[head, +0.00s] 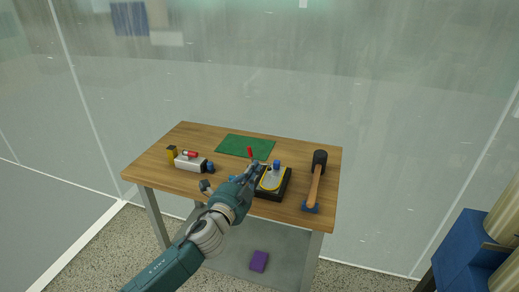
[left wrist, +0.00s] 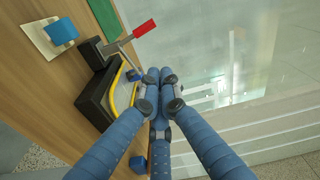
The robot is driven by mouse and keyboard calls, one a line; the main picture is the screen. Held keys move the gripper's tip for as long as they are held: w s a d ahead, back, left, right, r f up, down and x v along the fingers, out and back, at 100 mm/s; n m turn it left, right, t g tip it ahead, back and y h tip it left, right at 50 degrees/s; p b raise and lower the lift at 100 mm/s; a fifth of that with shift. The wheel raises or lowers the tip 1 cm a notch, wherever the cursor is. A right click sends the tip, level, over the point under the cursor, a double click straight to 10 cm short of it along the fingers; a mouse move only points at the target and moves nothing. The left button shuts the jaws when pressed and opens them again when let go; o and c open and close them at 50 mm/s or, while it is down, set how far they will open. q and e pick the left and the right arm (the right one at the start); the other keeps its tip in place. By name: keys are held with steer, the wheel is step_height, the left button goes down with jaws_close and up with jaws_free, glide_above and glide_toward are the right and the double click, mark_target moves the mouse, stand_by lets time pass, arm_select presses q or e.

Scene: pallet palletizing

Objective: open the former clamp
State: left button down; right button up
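The former (head: 273,183) is a black block with a pale top and a yellow curved strip, near the front right of the table; it also shows in the left wrist view (left wrist: 97,104). Its clamp has a metal lever with a red handle (head: 250,152), which sticks up and outward in the left wrist view (left wrist: 144,28). My left gripper (head: 256,170) is over the former's left side, partly hiding the clamp. In the left wrist view its blue fingers (left wrist: 160,77) come together at the tips, below and apart from the red handle, with nothing seen between them.
The wooden table (head: 155,168) also holds a green mat (head: 245,147), a mallet (head: 316,182) at right, and a white block with a red-handled part (head: 190,163) at left. A purple block (head: 259,261) lies on the lower shelf. Blue boxes (head: 462,252) stand at far right.

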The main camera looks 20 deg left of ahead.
arm_select(q)
steer(key=shift+w+r, duration=0.3)
steer(key=shift+w+d, duration=0.1)
steer(key=shift+w, duration=0.25)
steer(key=w, duration=0.4)
steer(key=shift+d+r, duration=0.2)
steer(key=shift+r, duration=0.1)
steer(key=w, duration=0.5)
steer(key=shift+w+d+f, duration=0.15)
steer(key=shift+d, duration=0.25)
steer(key=s+a, duration=0.1)
steer(key=s+a+p, duration=0.1)
steer(key=a, duration=0.1)
steer(key=shift+s+a+f, duration=0.25)
steer(key=shift+s+f, duration=0.05)
steer(key=shift+f, duration=0.1)
arm_select(e)
steer(key=shift+s+d+r, duration=0.15)
steer(key=shift+s+r, duration=0.1)
steer(key=shift+r, duration=0.4)
steer(key=shift+s, duration=0.1)
steer(key=shift+s+f, duration=0.1)
steer(key=shift+s, duration=0.15)
